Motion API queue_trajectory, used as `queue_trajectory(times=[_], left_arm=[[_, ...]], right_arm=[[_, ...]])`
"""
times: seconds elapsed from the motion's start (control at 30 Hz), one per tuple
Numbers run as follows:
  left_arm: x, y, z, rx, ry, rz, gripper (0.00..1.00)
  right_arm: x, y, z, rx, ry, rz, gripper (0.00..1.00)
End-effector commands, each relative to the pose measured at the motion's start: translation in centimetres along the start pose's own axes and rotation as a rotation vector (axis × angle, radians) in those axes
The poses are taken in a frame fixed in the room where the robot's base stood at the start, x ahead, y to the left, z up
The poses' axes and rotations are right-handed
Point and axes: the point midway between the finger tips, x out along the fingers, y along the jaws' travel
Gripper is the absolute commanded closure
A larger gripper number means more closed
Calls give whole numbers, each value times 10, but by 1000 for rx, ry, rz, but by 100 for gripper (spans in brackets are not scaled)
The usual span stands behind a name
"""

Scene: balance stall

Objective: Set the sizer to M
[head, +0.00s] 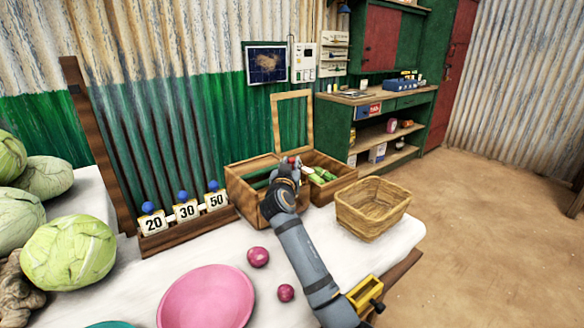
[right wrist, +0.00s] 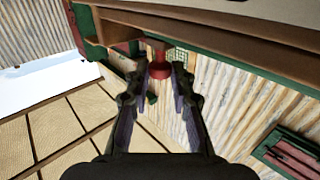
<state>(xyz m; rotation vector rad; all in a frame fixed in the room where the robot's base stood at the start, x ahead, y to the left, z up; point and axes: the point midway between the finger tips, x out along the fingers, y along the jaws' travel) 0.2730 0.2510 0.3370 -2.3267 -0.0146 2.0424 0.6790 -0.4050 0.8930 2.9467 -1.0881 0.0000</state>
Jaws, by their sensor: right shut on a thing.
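The sizer looks to be the wooden two-part box (head: 243,194) with an upright wooden frame (head: 292,93) behind it, in the middle of the head view; I cannot make out an M mark. My right gripper (head: 291,166) is over the middle of this box, with its arm reaching in from the lower right. In the right wrist view its fingers (right wrist: 160,78) are closed about a small red knob (right wrist: 160,67) hanging below a wooden bar (right wrist: 200,32). The gripper hides most of the knob in the head view. My left gripper is out of view.
Green vegetables (head: 323,175) lie in the box's right part. An empty basket (head: 372,208) stands to the right. Number cards (head: 186,211), cabbages (head: 68,248), a pink bowl (head: 207,298) and two pink balls (head: 258,256) are on the left and front.

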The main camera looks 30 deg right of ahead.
Motion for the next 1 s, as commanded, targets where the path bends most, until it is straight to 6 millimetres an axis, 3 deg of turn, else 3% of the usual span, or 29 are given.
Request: queue_trajectory(times=[0.2, 0.23, 0.37, 0.73, 0.87, 1.0], left_arm=[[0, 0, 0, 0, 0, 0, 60], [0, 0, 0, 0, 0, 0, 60], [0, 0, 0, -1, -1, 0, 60], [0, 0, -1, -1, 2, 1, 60], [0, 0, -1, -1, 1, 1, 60], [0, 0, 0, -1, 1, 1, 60]], right_arm=[[0, 0, 0, 0, 0, -1, 100], [0, 0, 0, 0, 0, -1, 74], [0, 0, 0, 0, 0, -1, 56], [-6, -1, 1, 1, -1, -2, 55], [-29, -1, 2, 3, -2, -3, 55], [-65, 0, 2, 6, -4, -2, 55]])
